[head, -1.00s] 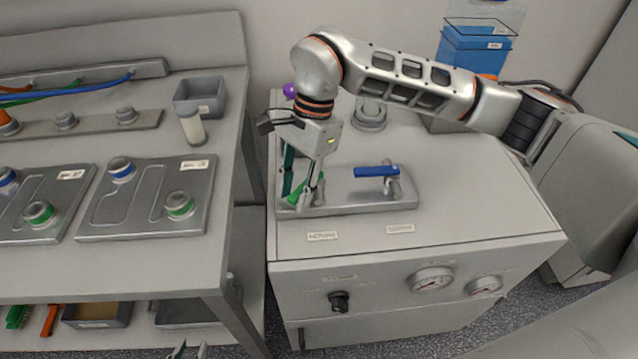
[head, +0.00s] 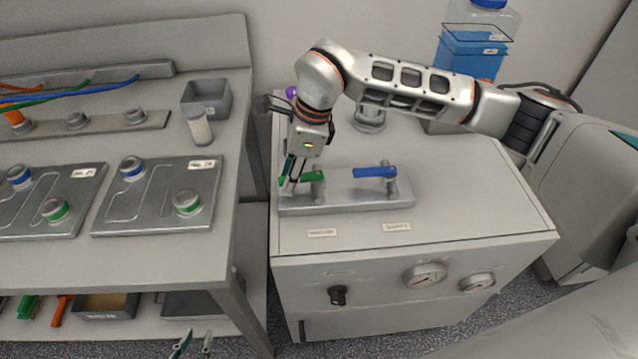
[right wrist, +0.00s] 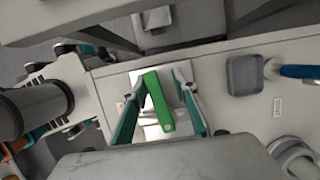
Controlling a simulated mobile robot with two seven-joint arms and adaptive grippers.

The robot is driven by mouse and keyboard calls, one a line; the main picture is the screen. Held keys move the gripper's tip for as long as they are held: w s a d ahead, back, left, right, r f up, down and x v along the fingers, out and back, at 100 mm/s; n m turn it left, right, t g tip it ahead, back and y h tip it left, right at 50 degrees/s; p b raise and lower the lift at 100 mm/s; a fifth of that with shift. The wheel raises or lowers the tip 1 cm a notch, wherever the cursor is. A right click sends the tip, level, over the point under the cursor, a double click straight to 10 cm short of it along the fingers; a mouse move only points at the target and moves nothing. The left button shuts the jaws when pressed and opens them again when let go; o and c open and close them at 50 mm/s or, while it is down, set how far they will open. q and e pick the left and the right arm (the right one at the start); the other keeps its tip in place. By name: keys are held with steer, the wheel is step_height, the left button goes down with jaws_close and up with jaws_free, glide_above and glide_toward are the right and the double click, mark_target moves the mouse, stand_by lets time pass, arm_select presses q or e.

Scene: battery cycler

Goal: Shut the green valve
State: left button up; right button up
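The green valve (head: 308,177) has a lever handle on the left end of a grey metal plate (head: 345,204) on top of the cabinet. Its handle lies along the plate, roughly parallel to the blue handle beside it. My right gripper (head: 291,184) is down at the left end of the green handle. In the right wrist view, the green handle (right wrist: 158,103) lies between the two spread fingers of my right gripper (right wrist: 157,80). The left finger is very close to it; I cannot tell whether they touch. My left gripper (head: 192,345) is low at the bottom edge, open and empty.
A workbench (head: 160,255) with trays stands left, across a narrow gap. The cabinet top (head: 470,215) is clear on the right.

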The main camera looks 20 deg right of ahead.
steer(key=c, duration=0.3)
steer(key=shift+c, duration=0.2)
steer(key=shift+w, duration=0.2)
steer(key=shift+o, duration=1.2)
steer(key=shift+r, duration=0.1)
steer(key=p+v, duration=0.5)
steer(key=v, duration=0.2)
steer(key=shift+d+r, duration=0.25)
steer(key=shift+r, duration=0.1)
